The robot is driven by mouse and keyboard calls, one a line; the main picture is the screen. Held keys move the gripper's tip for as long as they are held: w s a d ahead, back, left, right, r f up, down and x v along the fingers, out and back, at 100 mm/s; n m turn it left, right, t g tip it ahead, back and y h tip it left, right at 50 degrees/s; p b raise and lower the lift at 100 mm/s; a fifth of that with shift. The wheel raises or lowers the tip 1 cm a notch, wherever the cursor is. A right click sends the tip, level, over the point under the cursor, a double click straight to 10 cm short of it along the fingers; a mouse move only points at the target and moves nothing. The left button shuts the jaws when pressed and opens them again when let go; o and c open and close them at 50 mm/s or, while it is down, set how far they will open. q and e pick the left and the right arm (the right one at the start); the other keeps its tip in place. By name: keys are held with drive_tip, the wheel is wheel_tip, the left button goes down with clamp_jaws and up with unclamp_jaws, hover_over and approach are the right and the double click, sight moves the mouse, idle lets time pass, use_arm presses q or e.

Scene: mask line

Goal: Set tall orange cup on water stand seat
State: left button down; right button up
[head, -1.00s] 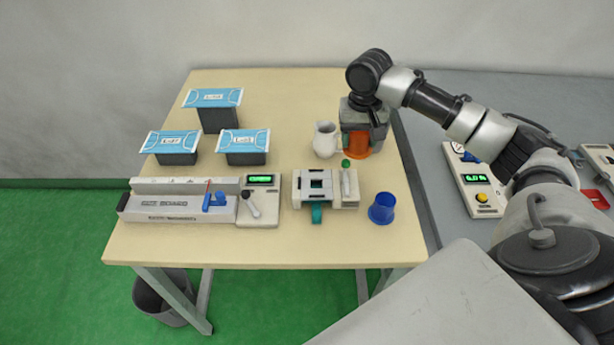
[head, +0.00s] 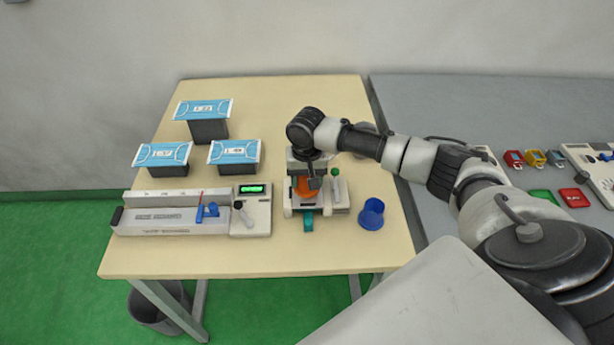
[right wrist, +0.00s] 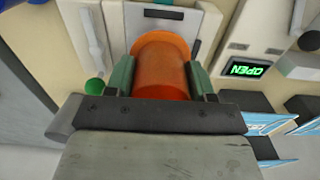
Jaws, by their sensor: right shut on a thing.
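The orange cup (head: 303,188) is between the fingers of my right gripper (head: 308,179), at the water stand (head: 337,205). In the right wrist view the cup (right wrist: 160,72) is held between the two green-grey fingers of the gripper (right wrist: 161,82), its wider orange end towards the pale stand (right wrist: 208,25). The cup covers most of the stand's seat. I cannot tell whether it touches the seat or hovers just over it. My left gripper is not in view.
A blue cup (head: 371,214) stands right of the stand. A long device (head: 165,222) and its display box (head: 252,222) are on the left. Several blue masks on dark blocks (head: 208,110) stand behind. A green-knobbed lever (head: 336,172) rises beside the cup.

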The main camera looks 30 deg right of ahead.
drive_tip(key=shift+f, duration=0.55)
drive_tip(key=o, duration=0.9)
drive_tip(key=shift+r, duration=0.3)
wheel_tip(320, 180, up, 13)
drive_tip(key=shift+f+b, duration=0.15)
drive_tip(key=shift+b, duration=0.75)
drive_tip(key=shift+f, duration=0.1)
